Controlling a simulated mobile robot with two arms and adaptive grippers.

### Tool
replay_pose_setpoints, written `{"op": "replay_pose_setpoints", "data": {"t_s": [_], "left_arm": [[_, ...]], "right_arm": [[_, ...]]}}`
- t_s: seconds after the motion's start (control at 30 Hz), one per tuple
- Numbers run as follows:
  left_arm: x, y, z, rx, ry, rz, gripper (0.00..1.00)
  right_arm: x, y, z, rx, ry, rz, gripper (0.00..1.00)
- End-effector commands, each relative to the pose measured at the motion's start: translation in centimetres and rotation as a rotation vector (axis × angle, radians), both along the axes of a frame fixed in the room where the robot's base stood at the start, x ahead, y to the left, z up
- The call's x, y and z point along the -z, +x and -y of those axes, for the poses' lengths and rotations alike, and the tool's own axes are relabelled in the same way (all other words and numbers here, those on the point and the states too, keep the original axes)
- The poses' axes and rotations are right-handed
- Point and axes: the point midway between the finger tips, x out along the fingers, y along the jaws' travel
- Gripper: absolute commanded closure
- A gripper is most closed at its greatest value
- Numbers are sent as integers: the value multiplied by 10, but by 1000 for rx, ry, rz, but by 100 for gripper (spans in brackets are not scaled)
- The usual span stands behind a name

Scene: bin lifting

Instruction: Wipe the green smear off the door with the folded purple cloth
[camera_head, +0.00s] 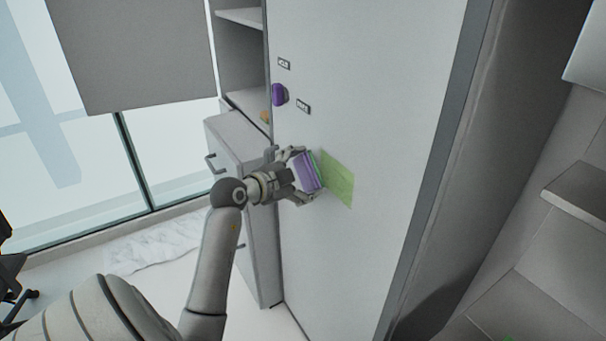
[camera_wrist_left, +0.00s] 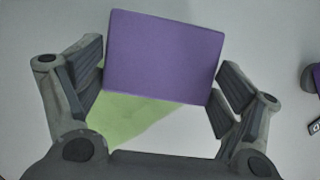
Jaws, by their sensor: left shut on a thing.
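The folded purple cloth (camera_head: 306,173) is held between the fingers of my left gripper (camera_head: 301,176) in the head view. In the left wrist view the purple cloth (camera_wrist_left: 165,55) spans between the two fingers of my left gripper (camera_wrist_left: 160,88). The green smear (camera_head: 338,178) is a pale patch on the grey-white door (camera_head: 370,90), just right of the cloth. In the left wrist view part of the green smear (camera_wrist_left: 125,118) shows below the cloth, which hides some of it. I cannot tell whether the cloth touches the door. My right gripper is not in view.
A purple knob (camera_head: 279,95) sticks out of the door near its left edge, with small labels beside it. A grey drawer cabinet (camera_head: 240,160) with handles stands left of the door. A window fills the left side. Grey shelving (camera_head: 580,190) is at the far right.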

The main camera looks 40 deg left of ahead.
Motion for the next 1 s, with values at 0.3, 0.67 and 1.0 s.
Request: {"op": "replay_pose_setpoints", "data": {"t_s": [0.3,0.67,1.0], "left_arm": [[-1,1,0,1,0,1,30],[-1,8,2,0,0,0,30],[-1,15,4,-1,-1,1,30]], "right_arm": [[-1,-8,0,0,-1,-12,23],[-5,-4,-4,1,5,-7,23],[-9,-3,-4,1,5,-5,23]]}}
